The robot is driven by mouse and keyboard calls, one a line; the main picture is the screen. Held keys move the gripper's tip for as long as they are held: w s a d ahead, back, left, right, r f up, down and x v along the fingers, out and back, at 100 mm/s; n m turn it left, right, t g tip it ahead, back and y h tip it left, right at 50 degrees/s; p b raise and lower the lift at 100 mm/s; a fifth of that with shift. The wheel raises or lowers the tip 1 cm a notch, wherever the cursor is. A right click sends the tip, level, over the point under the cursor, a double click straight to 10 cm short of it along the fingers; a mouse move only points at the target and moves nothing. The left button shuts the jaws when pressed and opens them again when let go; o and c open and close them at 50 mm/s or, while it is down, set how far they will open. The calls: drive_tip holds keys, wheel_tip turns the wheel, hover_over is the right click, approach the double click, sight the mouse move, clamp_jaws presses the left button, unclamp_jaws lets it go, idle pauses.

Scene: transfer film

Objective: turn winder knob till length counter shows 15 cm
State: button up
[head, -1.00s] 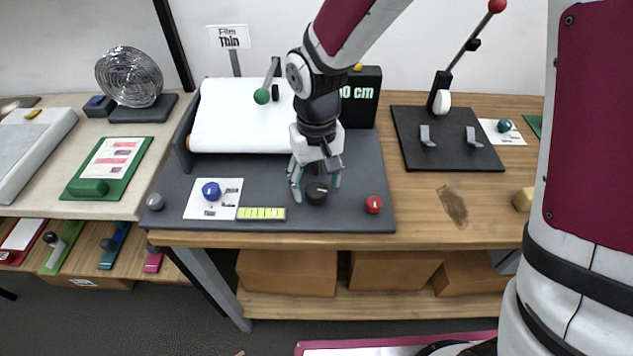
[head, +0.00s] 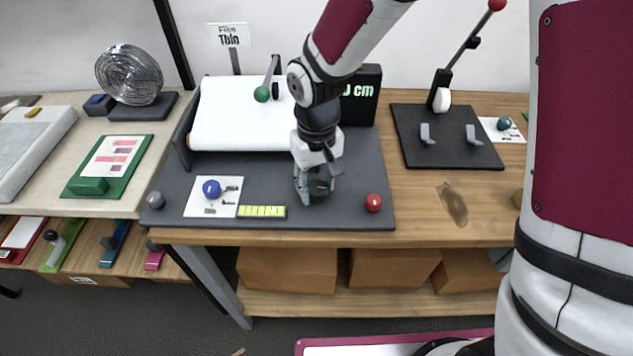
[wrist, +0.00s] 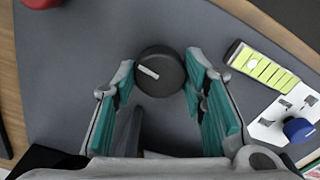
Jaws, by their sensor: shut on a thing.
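The winder knob (wrist: 160,78) is a black round knob with a white pointer line. In the wrist view it sits between the two teal-padded fingers of my gripper (wrist: 162,70), which is shut on it. In the head view my gripper (head: 318,184) reaches down over the knob, which is mostly hidden there, on the dark grey winder base (head: 270,170). The black length counter (head: 372,84) stands behind my arm. It shows "0 cm" at its visible right end; the digits to the left are hidden by my arm.
A white film roll (head: 235,120) lies behind, with a green-knobbed lever (head: 262,94) over it. A red ball knob (head: 373,203) is right of my gripper. A blue knob (head: 211,188) and a yellow-green strip (head: 262,212) are left. A lever fixture (head: 440,140) stands at the right.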

sight(317, 187)
drive_tip(key=shift+n, duration=1)
drive_tip(key=o, duration=1.2)
drive_tip(key=shift+c, duration=0.2)
wheel_tip(317, 187, up, 12)
